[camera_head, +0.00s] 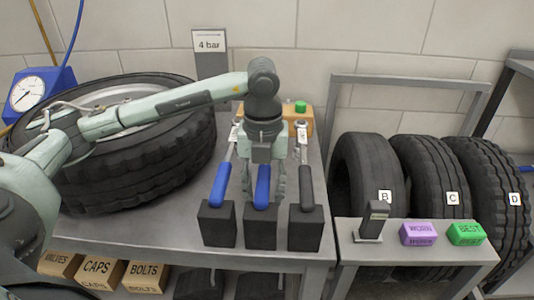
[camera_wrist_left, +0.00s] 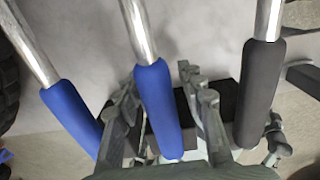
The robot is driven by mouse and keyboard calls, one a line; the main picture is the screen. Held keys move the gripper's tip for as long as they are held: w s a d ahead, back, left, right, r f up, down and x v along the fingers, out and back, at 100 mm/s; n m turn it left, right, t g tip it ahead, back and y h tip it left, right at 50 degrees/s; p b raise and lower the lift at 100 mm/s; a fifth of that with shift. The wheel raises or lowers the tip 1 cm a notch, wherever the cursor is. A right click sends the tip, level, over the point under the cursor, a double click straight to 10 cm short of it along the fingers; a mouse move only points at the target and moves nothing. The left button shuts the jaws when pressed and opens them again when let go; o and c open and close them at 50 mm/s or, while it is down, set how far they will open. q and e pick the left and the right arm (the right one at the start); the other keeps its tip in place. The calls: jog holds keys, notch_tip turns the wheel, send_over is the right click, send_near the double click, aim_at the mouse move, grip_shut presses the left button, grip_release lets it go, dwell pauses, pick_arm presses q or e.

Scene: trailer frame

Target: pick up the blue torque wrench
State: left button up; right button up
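Three torque wrenches rest with their handle ends at black blocks on the grey bench: a left blue-handled one (camera_head: 220,184), a middle blue-handled one (camera_head: 263,186) and a dark-handled one (camera_head: 307,190). My left gripper (camera_head: 263,178) points down over the middle wrench. In the left wrist view its fingers (camera_wrist_left: 163,95) are open on either side of the middle blue handle (camera_wrist_left: 157,105), which sits closer to the left finger. The left blue handle (camera_wrist_left: 72,112) and dark handle (camera_wrist_left: 260,85) lie outside the fingers. The middle wrench's shaft is hidden in the head view.
A large tyre (camera_head: 130,160) lies on the bench at left, under my left arm. Black blocks (camera_head: 219,226) stand at the bench's front edge. A wooden block (camera_head: 299,118) with a green button is behind. Tyres (camera_head: 365,165) stand in a rack at right.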

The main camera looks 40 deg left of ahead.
pick_arm(q)
grip_shut()
jog(key=shift+r, duration=0.1)
notch_tip(320, 180, up, 10)
jog(key=shift+p, duration=0.3)
dwell(0.4)
